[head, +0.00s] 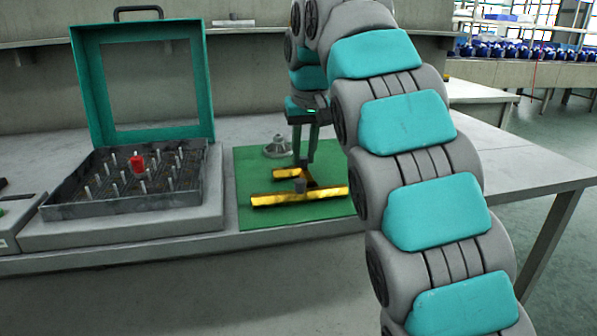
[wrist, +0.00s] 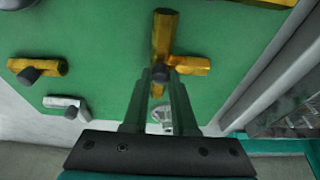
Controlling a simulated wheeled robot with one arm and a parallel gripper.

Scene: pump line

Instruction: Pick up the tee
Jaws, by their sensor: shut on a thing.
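The tee is a yellow piece (wrist: 165,35) with a side branch and a dark knob, seen in the wrist view over the green mat. My gripper (wrist: 160,82) is shut on it at the knob, with the fingertips meeting there. In the head view my gripper (head: 305,163) points down over the green mat (head: 248,172), where yellow pieces (head: 275,200) show below the fingers. Those pieces overlap in that view, so I cannot tell whether the tee touches the mat.
Another yellow piece (wrist: 50,67) and a silver piece (wrist: 60,102), each with a dark knob, lie at the left of the wrist view. A grey flanged part (head: 278,148) stands behind. A teal-lidded case (head: 80,80) with a pegged tray (head: 120,207) stands left.

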